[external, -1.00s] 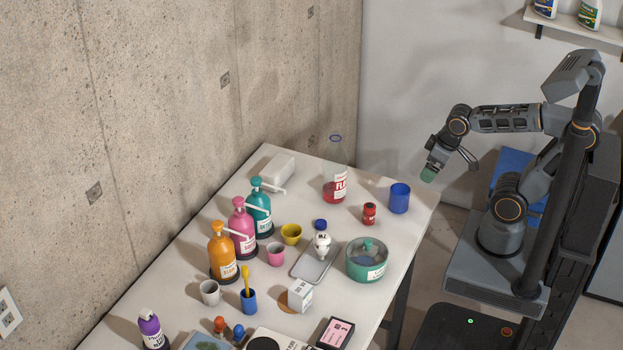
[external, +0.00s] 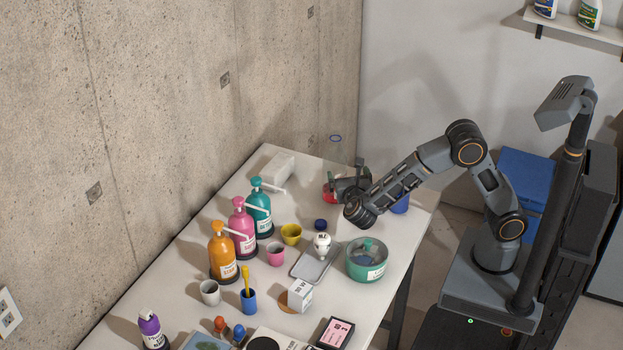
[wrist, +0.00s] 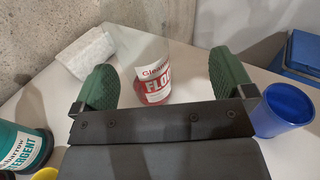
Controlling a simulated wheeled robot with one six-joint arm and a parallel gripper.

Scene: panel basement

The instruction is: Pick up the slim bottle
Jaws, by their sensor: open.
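The slim bottle, clear with red liquid and a white and red label (wrist: 155,82), stands upright at the back of the table. In the external view its rim (external: 335,138) shows above my gripper (external: 345,183), which hides much of its body. In the wrist view the bottle is between the two green finger pads of my gripper (wrist: 162,80), nearer the left pad. The gripper is open, with visible gaps on both sides of the bottle. The bottle's top is out of the wrist view.
A blue cup (wrist: 285,110) stands just right of my gripper. A white block (external: 278,167) lies to the left, near the wall. A teal pump bottle (external: 259,205) and a teal bowl (external: 367,262) stand nearer the front.

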